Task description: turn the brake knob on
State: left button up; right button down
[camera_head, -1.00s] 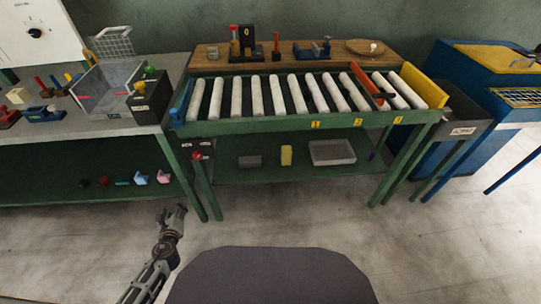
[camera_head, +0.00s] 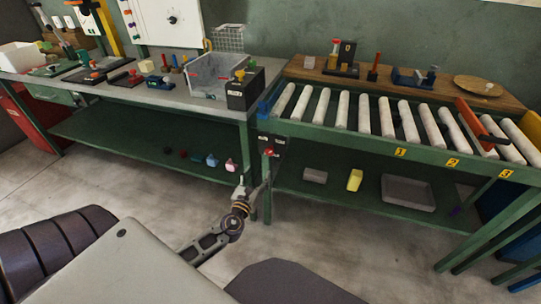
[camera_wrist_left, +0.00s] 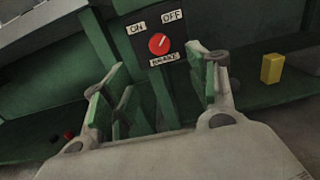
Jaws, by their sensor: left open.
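The brake knob (camera_wrist_left: 158,43) is red and round, on a dark panel (camera_wrist_left: 150,27) with ON at its left, OFF at its right and a BRAKE label below. In the head view the knob (camera_head: 269,152) sits on the conveyor's left front leg. A pale mark shows on the knob, but its exact setting is hard to tell. My left gripper (camera_wrist_left: 152,78) is open and empty, its fingers spread below and to either side of the knob, apart from it. In the head view the left gripper (camera_head: 246,186) is just left of and below the knob. My right gripper is not in view.
The roller conveyor (camera_head: 350,133) stands at the right, with a yellow block (camera_head: 355,180) and a grey tray (camera_head: 408,192) on its lower shelf. The workbench (camera_head: 130,92) is at the left. Green legs stand close around my left gripper.

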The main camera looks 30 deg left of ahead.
pick_arm(q)
jog(key=shift+w, duration=0.1)
send_near(269, 153)
jog(key=shift+w, duration=1.3)
jog(key=shift+w+a, duration=0.3)
jog(key=shift+w, duration=0.15)
jog(key=shift+w+a, duration=0.3)
jog(key=shift+w, duration=0.2)
jog(key=shift+x, duration=2.15)
jog(key=shift+w, duration=0.35)
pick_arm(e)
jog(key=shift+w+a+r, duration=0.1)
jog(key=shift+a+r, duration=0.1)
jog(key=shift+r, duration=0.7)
pick_arm(q)
jog(key=c, duration=1)
jog(key=shift+b, duration=0.3)
jog(key=shift+c, duration=0.2)
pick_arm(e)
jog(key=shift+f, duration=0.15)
